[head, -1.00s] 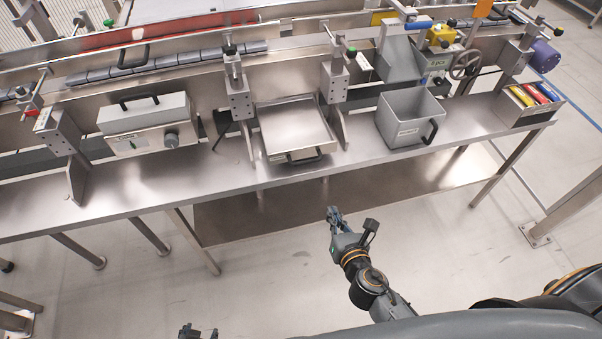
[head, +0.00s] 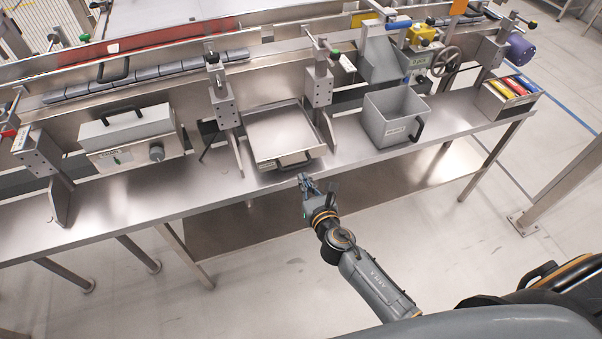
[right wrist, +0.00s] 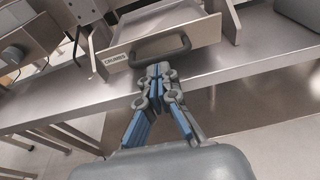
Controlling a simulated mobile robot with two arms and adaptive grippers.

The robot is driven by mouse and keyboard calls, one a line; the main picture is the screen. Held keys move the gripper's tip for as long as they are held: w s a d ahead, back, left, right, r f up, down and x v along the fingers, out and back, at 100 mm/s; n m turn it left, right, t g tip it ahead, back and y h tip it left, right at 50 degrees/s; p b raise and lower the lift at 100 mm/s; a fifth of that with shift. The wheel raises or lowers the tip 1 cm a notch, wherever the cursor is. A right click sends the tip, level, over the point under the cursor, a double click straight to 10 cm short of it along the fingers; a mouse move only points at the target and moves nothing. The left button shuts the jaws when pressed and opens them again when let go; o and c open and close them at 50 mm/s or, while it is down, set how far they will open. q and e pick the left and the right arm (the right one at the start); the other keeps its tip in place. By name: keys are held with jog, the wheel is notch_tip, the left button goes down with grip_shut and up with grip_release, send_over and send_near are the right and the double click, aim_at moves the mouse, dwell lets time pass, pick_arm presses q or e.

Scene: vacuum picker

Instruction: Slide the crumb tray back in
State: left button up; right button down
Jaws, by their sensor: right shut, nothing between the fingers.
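The crumb tray (head: 284,134) is a shallow square steel tray on the bench, between two upright brackets, with its front standing out past them. Its front plate (right wrist: 203,36) carries a CRUMBS label and a dark loop handle (right wrist: 183,44). My right gripper (head: 304,179) is just in front of the bench edge, a little short of the tray's front in the head view. In the right wrist view my right gripper (right wrist: 158,70) has its blue-sided fingers together, empty, just below the handle. I cannot tell whether they touch it. My left gripper is not in view.
A grey open bin (head: 391,122) stands right of the tray. A grey box with a knob (head: 128,138) stands to the left. The brackets (head: 222,105) flank the tray closely. The bench front edge (head: 226,203) runs below, with open floor before it.

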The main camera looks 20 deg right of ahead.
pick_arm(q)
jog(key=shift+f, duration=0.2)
pick_arm(e)
jog(key=x, duration=0.3)
jog(key=shift+w+f, duration=0.1)
jog(key=shift+w, duration=0.15)
jog(key=shift+w, duration=0.1)
